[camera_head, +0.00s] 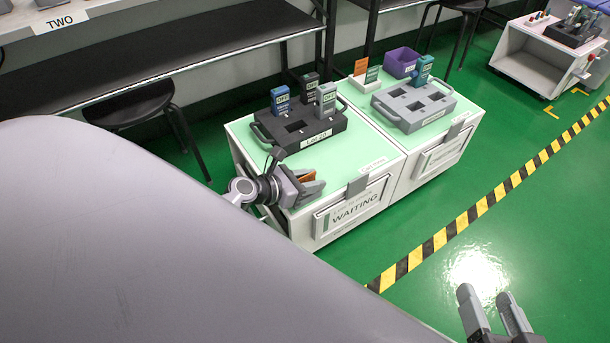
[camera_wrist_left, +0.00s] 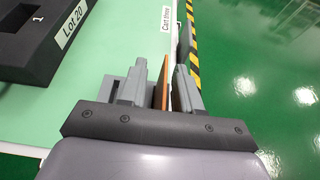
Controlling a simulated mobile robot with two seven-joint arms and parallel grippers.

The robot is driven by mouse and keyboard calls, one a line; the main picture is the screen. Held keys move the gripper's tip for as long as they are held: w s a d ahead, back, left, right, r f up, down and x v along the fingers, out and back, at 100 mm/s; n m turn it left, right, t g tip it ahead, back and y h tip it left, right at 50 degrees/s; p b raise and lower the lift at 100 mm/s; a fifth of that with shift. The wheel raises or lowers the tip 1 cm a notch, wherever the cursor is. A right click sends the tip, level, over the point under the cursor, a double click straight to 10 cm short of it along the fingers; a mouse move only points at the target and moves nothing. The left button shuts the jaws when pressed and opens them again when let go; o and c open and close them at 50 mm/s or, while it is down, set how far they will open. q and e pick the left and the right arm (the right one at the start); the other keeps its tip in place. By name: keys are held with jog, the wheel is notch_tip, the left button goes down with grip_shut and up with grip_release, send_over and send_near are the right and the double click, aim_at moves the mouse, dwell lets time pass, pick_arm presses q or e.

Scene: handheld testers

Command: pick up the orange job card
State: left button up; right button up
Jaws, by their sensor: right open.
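My left gripper (camera_head: 309,183) is at the near left corner of the nearer trolley, just above its green top. Its fingers are closed around an orange card (camera_head: 303,175), which is mostly hidden by them. In the left wrist view the orange card (camera_wrist_left: 161,84) stands nearly edge-on between the fingers of the left gripper (camera_wrist_left: 159,88) and reaches past their tips. Another orange card (camera_head: 361,66) stands beside a green card (camera_head: 372,75) in a white holder at the back of the trolleys. My right gripper (camera_head: 488,300) is open and empty above the floor.
A dark tray (camera_head: 335,124) marked Lot 20 holds several testers. A grey tray (camera_head: 400,119) with a teal tester (camera_head: 422,70) and a purple bin (camera_head: 402,62) are on the farther trolley. A waiting sign (camera_head: 354,208) hangs in front.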

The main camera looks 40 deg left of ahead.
pick_arm(q)
grip_shut()
jog(key=shift+r, duration=0.15)
